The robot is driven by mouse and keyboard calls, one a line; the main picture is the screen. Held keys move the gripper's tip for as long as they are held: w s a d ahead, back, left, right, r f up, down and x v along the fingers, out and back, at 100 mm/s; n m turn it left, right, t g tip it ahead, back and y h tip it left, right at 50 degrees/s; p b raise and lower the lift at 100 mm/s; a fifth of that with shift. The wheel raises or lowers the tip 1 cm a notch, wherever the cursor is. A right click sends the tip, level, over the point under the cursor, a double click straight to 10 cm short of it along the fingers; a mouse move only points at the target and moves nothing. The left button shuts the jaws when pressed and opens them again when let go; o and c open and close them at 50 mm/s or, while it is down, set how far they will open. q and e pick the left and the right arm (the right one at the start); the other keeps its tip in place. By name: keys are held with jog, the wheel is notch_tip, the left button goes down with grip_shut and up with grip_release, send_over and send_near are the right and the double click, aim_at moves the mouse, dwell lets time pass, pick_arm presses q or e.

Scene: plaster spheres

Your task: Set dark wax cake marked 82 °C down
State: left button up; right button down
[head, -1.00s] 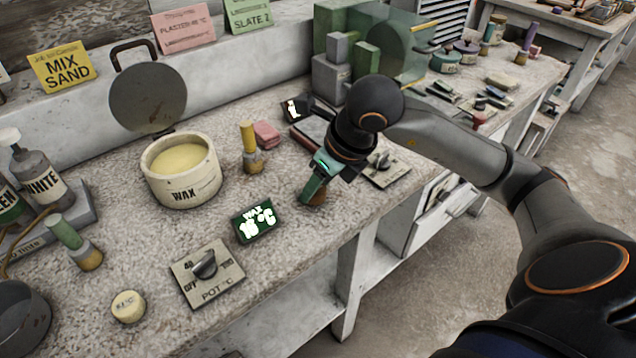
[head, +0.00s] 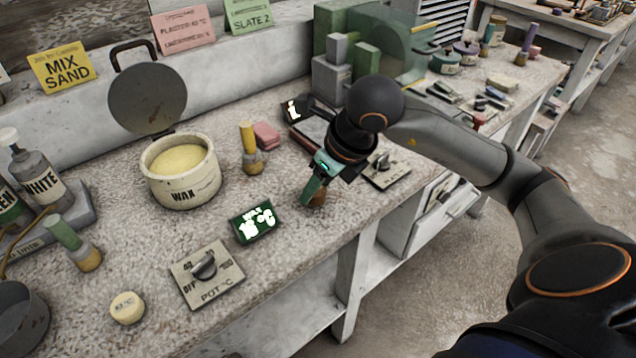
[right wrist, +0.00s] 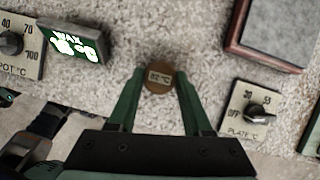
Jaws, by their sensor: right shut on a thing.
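The dark wax cake (right wrist: 159,76) is a small brown disc with a pale label, at the middle of the right wrist view; the label's number is hard to read. In the head view only a brown part of it (head: 317,197) shows under my right gripper (head: 312,193). My right gripper, also in the right wrist view (right wrist: 159,84), is shut on the cake, a green finger on each side. The cake is at or just above the speckled bench top (head: 290,215); I cannot tell whether it touches.
A wax pot (head: 182,190) stands to the left, with a green wax display (head: 255,222) and a pot dial (head: 207,270) in front. A pale cake (head: 127,307) lies at the front left. A plate dial (head: 386,170) is close right of my gripper. Bench around the cake is clear.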

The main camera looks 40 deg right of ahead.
jog(key=shift+f+b, duration=0.7)
jog(key=shift+c, duration=1.2)
grip_release()
jog(key=shift+r+p, duration=1.5)
jog(key=shift+r, duration=0.55)
